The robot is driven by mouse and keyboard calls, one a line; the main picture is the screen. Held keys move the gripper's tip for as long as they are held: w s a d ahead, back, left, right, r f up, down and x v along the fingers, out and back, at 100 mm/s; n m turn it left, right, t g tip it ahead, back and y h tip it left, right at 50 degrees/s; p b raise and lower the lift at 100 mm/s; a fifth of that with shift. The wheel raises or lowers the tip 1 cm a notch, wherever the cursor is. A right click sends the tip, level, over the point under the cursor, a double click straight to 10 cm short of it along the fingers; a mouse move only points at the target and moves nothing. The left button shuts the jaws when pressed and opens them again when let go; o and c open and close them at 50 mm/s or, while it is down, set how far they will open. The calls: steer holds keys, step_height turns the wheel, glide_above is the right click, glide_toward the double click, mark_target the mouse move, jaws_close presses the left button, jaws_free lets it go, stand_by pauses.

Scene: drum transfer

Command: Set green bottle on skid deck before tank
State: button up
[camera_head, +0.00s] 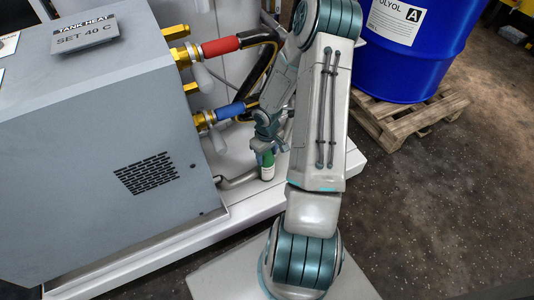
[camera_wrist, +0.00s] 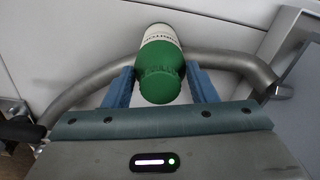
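The green bottle (camera_head: 267,168) stands about upright on the white skid deck (camera_head: 244,203), in front of the pale wall behind the deck. In the wrist view the bottle (camera_wrist: 162,70) shows its green top and a white label with dark print. My gripper (camera_head: 264,145) is at the bottle's upper part, with the arm reaching down from the right. In the wrist view my gripper's blue fingers (camera_wrist: 160,82) lie on either side of the bottle, very close to it. Whether both fingers press on it cannot be made out. The tank is not clearly identifiable.
A grey cabinet (camera_head: 95,140) marked TANK HEAT stands left of the bottle. Red (camera_head: 221,46) and blue (camera_head: 230,110) hose fittings are above. A bent metal pipe (camera_wrist: 225,60) runs behind the bottle. A blue drum (camera_head: 405,60) stands on a wooden pallet (camera_head: 400,122) at right.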

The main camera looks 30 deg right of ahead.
step_height(320, 180, up, 12)
steer(key=p, duration=0.5)
steer(key=shift+r+p, duration=0.15)
steer(key=shift+p, duration=0.2)
